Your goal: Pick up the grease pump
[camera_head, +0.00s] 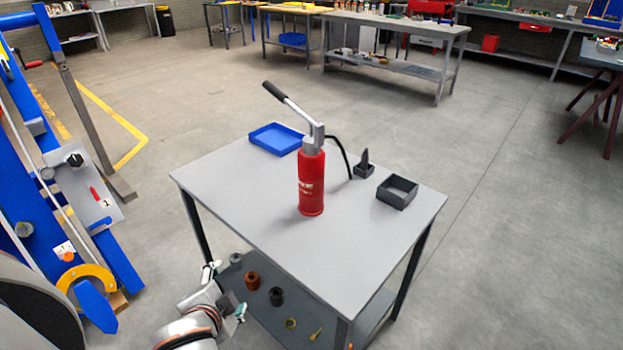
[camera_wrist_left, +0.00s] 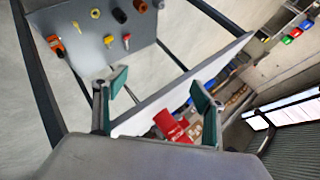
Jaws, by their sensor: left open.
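The grease pump (camera_head: 312,182) is a red cylinder with a silver head, a black-gripped lever slanting up to the left and a black hose at its right. It stands upright on the grey table (camera_head: 235,190). My left gripper (camera_head: 226,292) is open and empty, low at the table's near left side and well apart from the pump. In the left wrist view, the open green-padded fingers (camera_wrist_left: 160,88) face the table edge. A red shape (camera_wrist_left: 172,126) shows beyond that edge, partly hidden; I cannot tell surely whether it is the pump. My right gripper is out of view.
A blue tray (camera_head: 276,139), a small dark holder (camera_head: 364,169) and a dark square box (camera_head: 397,191) share the tabletop. The lower shelf (camera_head: 262,314) carries several small parts. A blue chassis frame (camera_head: 112,270) stands at the left. The tabletop's near left part is clear.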

